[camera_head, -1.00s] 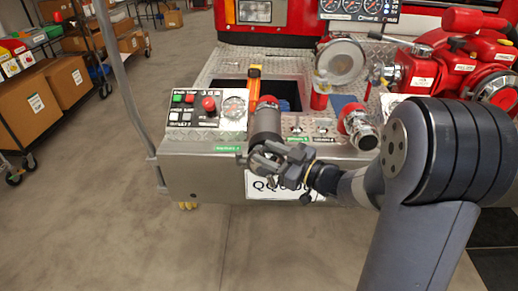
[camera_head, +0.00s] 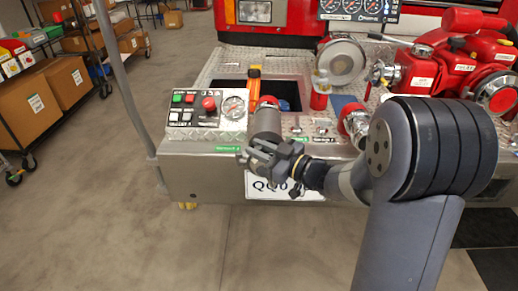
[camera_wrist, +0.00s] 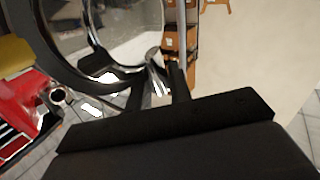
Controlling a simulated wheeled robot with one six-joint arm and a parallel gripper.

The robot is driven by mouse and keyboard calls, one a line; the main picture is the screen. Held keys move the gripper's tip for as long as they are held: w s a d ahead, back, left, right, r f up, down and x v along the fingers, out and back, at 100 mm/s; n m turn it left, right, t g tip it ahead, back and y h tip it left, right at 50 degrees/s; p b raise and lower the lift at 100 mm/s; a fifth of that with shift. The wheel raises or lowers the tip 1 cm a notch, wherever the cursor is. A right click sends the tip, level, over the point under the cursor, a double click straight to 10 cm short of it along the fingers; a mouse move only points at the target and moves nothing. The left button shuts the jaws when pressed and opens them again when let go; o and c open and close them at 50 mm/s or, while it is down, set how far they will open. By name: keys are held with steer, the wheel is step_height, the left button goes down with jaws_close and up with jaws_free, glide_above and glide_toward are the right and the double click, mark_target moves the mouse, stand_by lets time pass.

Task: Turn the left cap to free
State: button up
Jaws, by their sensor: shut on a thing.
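The left cap shows in the wrist view as a large shiny chrome disc (camera_wrist: 125,28) with a rim and a lug (camera_wrist: 155,68) at its lower right. My gripper (camera_wrist: 160,82) is shut on this lug, with one dark finger on each side of it. The arm's wrist covers most of the outlet and the cap's face cannot be seen there. Only a red part (camera_head: 267,100) shows above it.
A control panel (camera_head: 207,108) with a red knob and gauge lies left of my gripper. A second outlet with a chrome end (camera_head: 354,124) stands to the right, close to my arm. A red pump (camera_head: 455,65) is at the back right. Floor in front is clear.

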jaws_close()
steer(key=shift+a+r+p, duration=0.1)
steer(key=shift+p, duration=0.2)
steer(key=shift+a+h+p, duration=0.1)
steer(key=shift+h+p, duration=0.2)
steer(key=a+n+g+h+p, duration=0.1)
steer(key=p, duration=0.1)
steer(key=shift+p, duration=0.35)
steer(key=shift+a+f+n+g+h+p, duration=0.4)
steer(key=shift+h+p, duration=0.3)
steer(key=shift+p, duration=0.35)
steer(key=shift+a+f+n+g+h+p, duration=0.2)
steer(key=shift+a+f+n+h+p, duration=0.25)
steer(key=shift+h+p, duration=0.45)
steer(key=shift+d+f, duration=0.1)
